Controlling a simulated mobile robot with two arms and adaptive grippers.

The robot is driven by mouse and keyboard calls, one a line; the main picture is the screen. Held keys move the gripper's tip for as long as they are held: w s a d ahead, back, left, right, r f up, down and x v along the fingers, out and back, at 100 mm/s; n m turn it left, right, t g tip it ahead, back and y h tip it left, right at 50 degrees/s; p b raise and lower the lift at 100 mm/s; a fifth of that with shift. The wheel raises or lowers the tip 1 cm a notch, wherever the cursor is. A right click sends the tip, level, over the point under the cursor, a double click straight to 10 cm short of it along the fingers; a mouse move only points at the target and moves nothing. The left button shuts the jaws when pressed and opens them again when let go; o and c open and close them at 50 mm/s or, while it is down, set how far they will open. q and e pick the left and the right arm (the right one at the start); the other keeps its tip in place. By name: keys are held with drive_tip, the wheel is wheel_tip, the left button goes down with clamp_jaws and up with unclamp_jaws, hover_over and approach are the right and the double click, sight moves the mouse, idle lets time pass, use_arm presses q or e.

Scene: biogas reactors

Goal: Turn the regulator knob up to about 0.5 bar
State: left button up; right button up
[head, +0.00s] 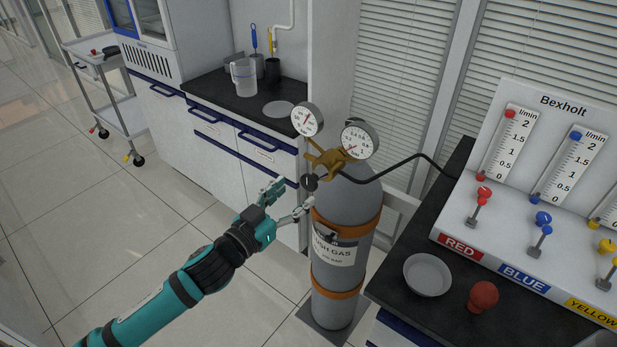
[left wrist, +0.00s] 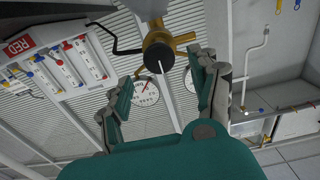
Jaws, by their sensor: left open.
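The regulator knob (head: 309,182) is a small black knob on the front of the brass regulator (head: 333,159), atop a grey gas cylinder (head: 344,222). In the left wrist view the knob (left wrist: 159,58) faces the camera and has a white line on it. Two round gauges, a left one (head: 307,119) and a right one (head: 359,140), stand above the regulator; their exact readings are too small to tell. My left gripper (head: 293,196) is open, its fingers pointing at the knob. In the left wrist view the knob lies between the spread fingers, apparently untouched. My right gripper is out of view.
A dark hose (head: 412,160) runs from the regulator to the Bexholt flow-meter panel (head: 525,180) at the right. A lab counter (head: 255,98) stands behind; open floor lies left.

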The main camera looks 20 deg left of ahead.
sight(307, 183)
use_arm(q)
drive_tip(key=x, duration=0.6)
drive_tip(key=shift+p, duration=0.35)
drive_tip(key=shift+c, duration=0.3)
drive_tip(key=c, duration=1.1)
